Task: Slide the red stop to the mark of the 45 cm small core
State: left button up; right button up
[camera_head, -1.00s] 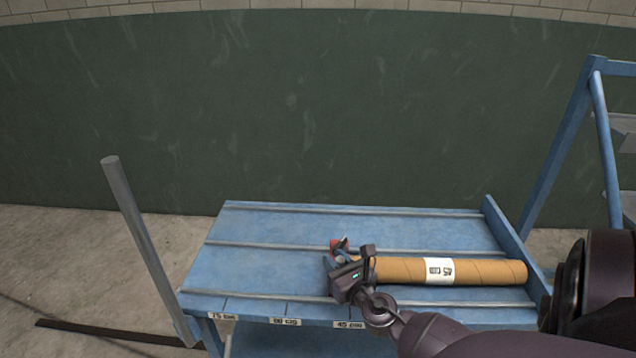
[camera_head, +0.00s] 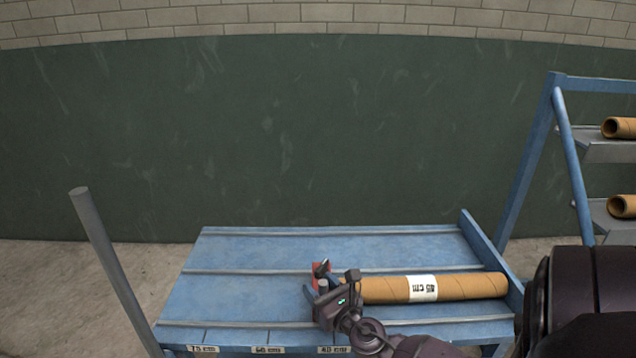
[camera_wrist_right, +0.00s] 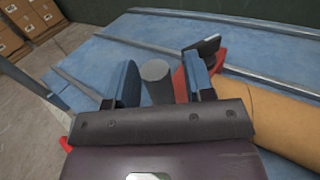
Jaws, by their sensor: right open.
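The red stop (camera_head: 320,269) is on the blue sloped table (camera_head: 230,295), at the left end of a brown cardboard core (camera_head: 455,287) with a white "cm" label. My right gripper (camera_head: 317,284) is at the stop and partly hides it. In the right wrist view the fingers (camera_wrist_right: 160,72) are open, one on each side of a grey round post (camera_wrist_right: 155,88); red parts of the stop (camera_wrist_right: 181,86) show beside the right finger. I cannot tell whether the fingers touch the post. The 45 cm label (camera_head: 334,350) is on the front edge, below the gripper. My left gripper is out of view.
Metal rails (camera_head: 245,271) run across the table. More labels are on the front edge to the left. A raised blue edge (camera_head: 490,254) closes the right side, by the core's end. A grey post (camera_head: 105,245) stands left; a rack with cores (camera_head: 621,127) stands right.

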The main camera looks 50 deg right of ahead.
pick_arm(q)
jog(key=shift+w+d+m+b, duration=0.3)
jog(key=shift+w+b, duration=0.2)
jog(key=shift+b, duration=0.25)
pick_arm(e)
jog(key=v, duration=1)
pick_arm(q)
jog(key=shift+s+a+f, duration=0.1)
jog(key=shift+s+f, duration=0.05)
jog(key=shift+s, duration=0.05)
